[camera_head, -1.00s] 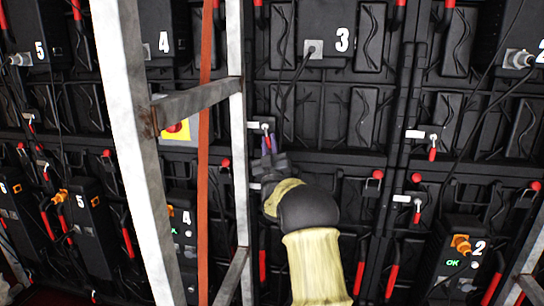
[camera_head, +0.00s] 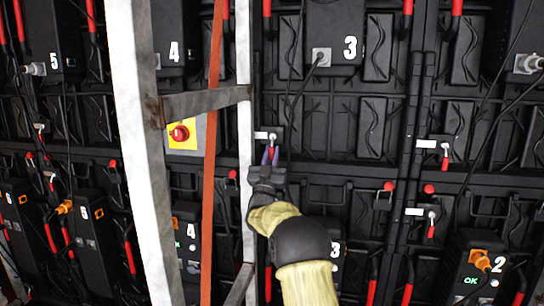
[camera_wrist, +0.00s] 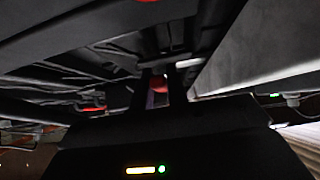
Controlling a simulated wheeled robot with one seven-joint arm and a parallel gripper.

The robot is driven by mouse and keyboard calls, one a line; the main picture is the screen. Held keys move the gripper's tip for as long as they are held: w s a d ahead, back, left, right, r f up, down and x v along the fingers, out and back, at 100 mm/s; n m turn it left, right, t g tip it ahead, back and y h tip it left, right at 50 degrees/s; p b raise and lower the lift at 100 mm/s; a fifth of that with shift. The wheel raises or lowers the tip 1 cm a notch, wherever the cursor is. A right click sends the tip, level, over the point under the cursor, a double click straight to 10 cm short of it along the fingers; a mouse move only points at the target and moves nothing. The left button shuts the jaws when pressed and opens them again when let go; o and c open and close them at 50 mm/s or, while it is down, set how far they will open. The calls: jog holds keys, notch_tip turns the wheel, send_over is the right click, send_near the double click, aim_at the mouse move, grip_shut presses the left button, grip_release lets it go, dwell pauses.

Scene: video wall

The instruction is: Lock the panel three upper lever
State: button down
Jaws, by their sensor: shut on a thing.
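Panel three (camera_head: 340,110) is a black ribbed panel with a white "3" on its top box. Its upper lever (camera_head: 273,137) is at the panel's left edge, with a small pale pivot beside a white label. My gripper (camera_head: 270,156) is just below the pivot, shut on the lever's handle, which points down. The fingers cover most of the handle. In the wrist view, a red piece of the handle (camera_wrist: 159,84) shows between the two dark fingers. The panel's lower left lever is hidden behind my arm.
A pale metal frame post (camera_head: 245,120) stands close left of my gripper, with a crossbar (camera_head: 205,102) and an orange-red strip (camera_head: 213,150). A red emergency button (camera_head: 180,133) is behind it. Other red levers (camera_head: 445,160) are to the right.

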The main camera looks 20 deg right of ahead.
jog(key=c, duration=1.4)
grip_release()
jog(key=shift+f, duration=0.1)
jog(key=v, duration=1.7)
jog(key=shift+a+f, duration=0.15)
jog(key=shift+a, duration=0.05)
